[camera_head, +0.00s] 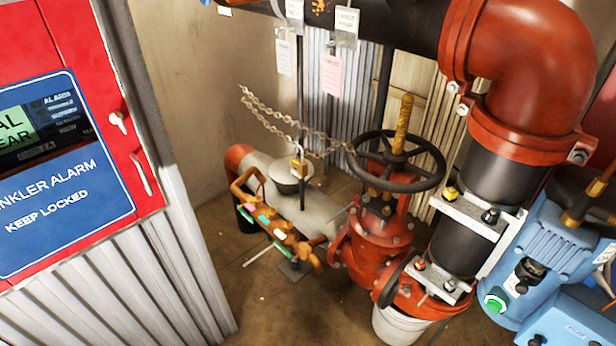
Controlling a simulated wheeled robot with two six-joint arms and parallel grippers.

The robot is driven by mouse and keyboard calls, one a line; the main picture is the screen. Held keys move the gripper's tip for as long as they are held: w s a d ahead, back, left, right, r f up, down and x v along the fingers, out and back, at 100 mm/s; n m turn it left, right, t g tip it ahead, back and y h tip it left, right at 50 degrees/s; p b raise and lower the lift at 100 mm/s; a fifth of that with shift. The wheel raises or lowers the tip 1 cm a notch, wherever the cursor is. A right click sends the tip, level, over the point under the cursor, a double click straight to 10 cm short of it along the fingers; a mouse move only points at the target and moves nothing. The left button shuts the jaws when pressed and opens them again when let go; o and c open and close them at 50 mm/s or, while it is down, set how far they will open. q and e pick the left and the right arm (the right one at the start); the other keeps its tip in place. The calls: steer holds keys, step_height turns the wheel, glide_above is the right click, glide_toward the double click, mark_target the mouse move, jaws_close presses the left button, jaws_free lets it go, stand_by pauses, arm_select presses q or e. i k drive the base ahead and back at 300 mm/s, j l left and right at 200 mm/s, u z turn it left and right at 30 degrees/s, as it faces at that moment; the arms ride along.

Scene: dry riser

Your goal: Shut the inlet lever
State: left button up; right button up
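An orange-brown pipe assembly (286,228) stands low in the middle of the view, in front of a grey horizontal pipe. Small levers with coloured grips sit on it, among them a green-tipped one (246,216) on its left side. A thin pale lever (258,254) sticks out to the lower left. I cannot tell which of these is the inlet lever, or whether it is open or shut. Neither of my grippers is in view.
A red valve with a black handwheel (397,161) stands right of the assembly; a chain (290,128) and brass padlock (298,167) hang near it. A red alarm cabinet (70,130) fills the left. A blue pump (550,262) is at right. Floor (262,300) in front is clear.

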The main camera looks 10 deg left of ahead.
mark_target(245, 214)
steer(key=i+j+u, duration=0.1)
steer(key=u, duration=0.8)
steer(key=i+l+z, duration=0.1)
steer(key=l+z, duration=0.15)
